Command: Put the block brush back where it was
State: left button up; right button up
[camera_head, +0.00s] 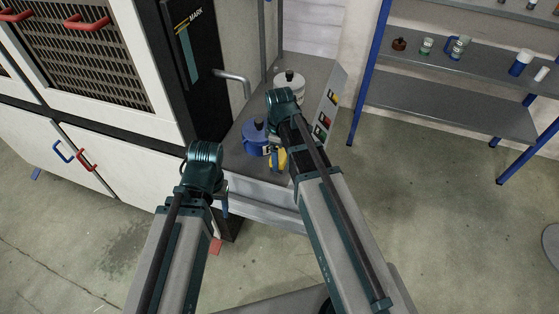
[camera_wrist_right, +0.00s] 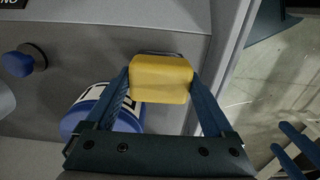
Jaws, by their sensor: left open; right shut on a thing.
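The block brush is a yellow block (camera_wrist_right: 160,79) between the two blue fingers of my right gripper (camera_wrist_right: 160,84) in the right wrist view. The right gripper is shut on it. In the head view the brush (camera_head: 278,160) shows partly below my right wrist, at the front of the grey ledge beside the machine, just right of a blue container. I cannot tell whether it touches the surface. My left gripper (camera_head: 224,200) is open, at the ledge's front left, mostly hidden by its own wrist.
The blue container (camera_head: 253,137) stands on the grey ledge (camera_head: 235,160), close beside the brush; it also shows in the wrist view (camera_wrist_right: 78,118). A pale container (camera_head: 290,82) stands farther back. Blue-framed shelves (camera_head: 440,105) stand right, with clear floor (camera_head: 430,200) in front.

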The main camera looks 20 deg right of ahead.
aim_at(280, 154)
jog(key=shift+f, duration=0.25)
jog(key=shift+c, duration=0.6)
jog(key=shift+f, duration=0.2)
jog(key=o, duration=1)
jog(key=shift+r, duration=0.1)
pick_arm(q)
jog(key=shift+f, duration=0.35)
pick_arm(e)
jog(key=shift+o, duration=0.2)
pick_arm(q)
jog(key=shift+r, duration=0.1)
pick_arm(e)
jog(key=shift+r, duration=0.15)
notch_tip(280, 154, up, 12)
jog(key=p, duration=1.2)
pick_arm(q)
notch_tip(280, 154, up, 12)
pick_arm(e)
jog(key=s+a+m+h, duration=0.1)
jog(key=s+a+m, duration=0.6)
jog(key=s+a, duration=0.3)
jog(key=s, duration=0.4)
jog(key=shift+s+a, duration=0.15)
jog(key=shift+a, duration=0.1)
